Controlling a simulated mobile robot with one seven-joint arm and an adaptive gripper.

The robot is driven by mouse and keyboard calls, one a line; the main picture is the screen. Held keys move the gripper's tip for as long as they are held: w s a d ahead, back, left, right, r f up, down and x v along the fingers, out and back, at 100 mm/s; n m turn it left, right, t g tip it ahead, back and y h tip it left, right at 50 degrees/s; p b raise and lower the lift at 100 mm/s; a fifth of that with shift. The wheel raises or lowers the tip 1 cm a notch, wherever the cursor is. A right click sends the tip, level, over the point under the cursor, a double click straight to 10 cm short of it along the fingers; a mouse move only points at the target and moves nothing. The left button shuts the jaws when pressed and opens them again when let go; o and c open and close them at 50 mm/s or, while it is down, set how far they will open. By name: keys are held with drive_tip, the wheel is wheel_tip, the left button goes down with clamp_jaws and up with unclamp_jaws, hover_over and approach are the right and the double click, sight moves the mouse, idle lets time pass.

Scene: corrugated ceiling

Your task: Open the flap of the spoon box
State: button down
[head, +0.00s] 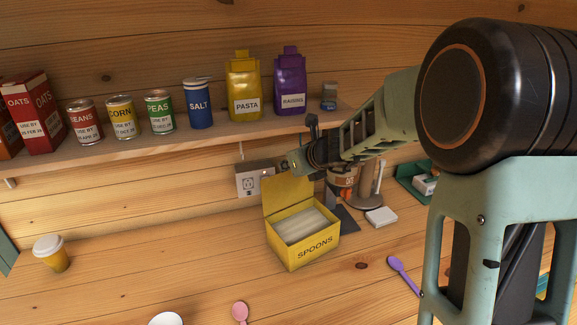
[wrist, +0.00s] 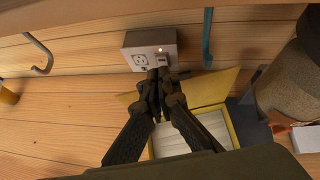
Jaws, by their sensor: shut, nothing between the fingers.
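The yellow spoon box (head: 302,248), marked SPOONS, sits on the wooden counter. Its flap (head: 288,194) stands raised at the back edge, so the pale contents (head: 300,225) show. In the wrist view the flap (wrist: 212,88) leans away from the box opening, and the box rim (wrist: 233,128) shows below it. My gripper (head: 288,163) is at the flap's top edge, with its fingertips together. In the wrist view the gripper (wrist: 160,80) covers part of the flap and the box. I cannot tell whether the fingers touch the flap.
A wall outlet (head: 252,180) is close behind the box. A shelf (head: 130,146) with tins and packets runs above. A cup (head: 52,254) is far left.

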drive_tip(key=shift+r, duration=0.1)
idle(0.4)
drive_tip(key=shift+r+p, duration=0.75)
drive_tip(key=shift+r, duration=0.05)
